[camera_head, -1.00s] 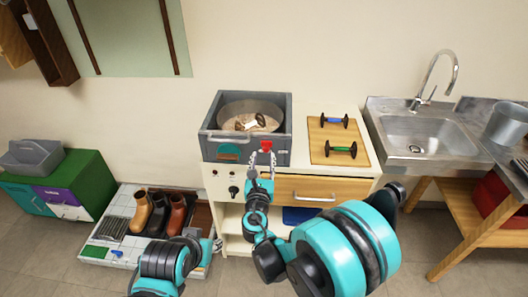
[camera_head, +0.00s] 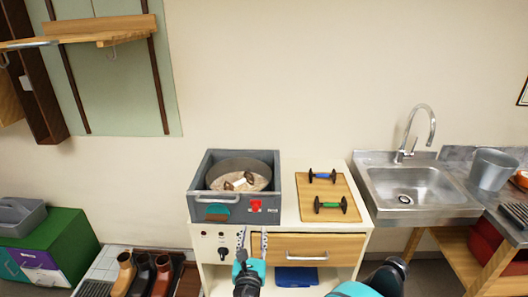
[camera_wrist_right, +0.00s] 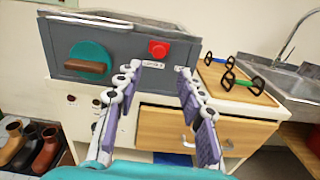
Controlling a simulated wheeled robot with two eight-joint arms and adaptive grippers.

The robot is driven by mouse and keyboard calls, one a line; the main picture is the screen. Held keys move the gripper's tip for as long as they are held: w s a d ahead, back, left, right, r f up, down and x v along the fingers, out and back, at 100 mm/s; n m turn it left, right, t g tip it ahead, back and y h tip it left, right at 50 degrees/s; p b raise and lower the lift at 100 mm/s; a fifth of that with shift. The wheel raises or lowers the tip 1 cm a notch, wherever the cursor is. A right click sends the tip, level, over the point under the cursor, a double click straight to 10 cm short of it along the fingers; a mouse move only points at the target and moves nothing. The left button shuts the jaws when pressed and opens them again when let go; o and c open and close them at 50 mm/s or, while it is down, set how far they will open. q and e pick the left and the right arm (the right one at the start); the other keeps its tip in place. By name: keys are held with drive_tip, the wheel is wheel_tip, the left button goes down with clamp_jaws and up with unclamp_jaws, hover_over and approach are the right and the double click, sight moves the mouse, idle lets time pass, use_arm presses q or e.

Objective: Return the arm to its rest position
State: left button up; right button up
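My right gripper (camera_head: 252,242) is in front of the white cabinet, below the grey box (camera_head: 199,207). In the right wrist view its two fingers (camera_wrist_right: 158,85) are spread apart with nothing between them. The red button (camera_head: 255,205) on the box front is clear of the fingers; it also shows in the right wrist view (camera_wrist_right: 158,48). Part of my right arm (camera_head: 355,290) shows at the bottom edge. My left gripper is out of view.
The cabinet (camera_head: 210,255) with its wooden drawer (camera_head: 300,248) is close ahead of the gripper. A board (camera_head: 325,187) with two dumbbell-shaped tools lies on top. A sink (camera_head: 405,185) is at right; boots (camera_head: 143,272) and a green chest (camera_head: 72,240) are at left.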

drive_tip(key=s+d+m+g+h, duration=0.2)
drive_tip(key=s+d+m+g, duration=0.15)
drive_tip(key=d+m, duration=0.65)
drive_tip(key=s+d+m+g+h, duration=0.1)
drive_tip(key=s+d+m+g, duration=0.25)
drive_tip(key=d+m, duration=0.7)
drive_tip(key=s+d+f+m+g+y, duration=0.1)
drive_tip(key=s+m+g, duration=0.1)
drive_tip(key=s+m, duration=0.5)
drive_tip(key=s+d+f+m+g+y, duration=0.1)
drive_tip(key=s+m+y, duration=0.1)
drive_tip(key=s+m, duration=0.6)
drive_tip(key=shift+s+d+f+g, duration=0.2)
drive_tip(key=shift+s+d+g, duration=0.1)
drive_tip(key=shift+s+g, duration=0.1)
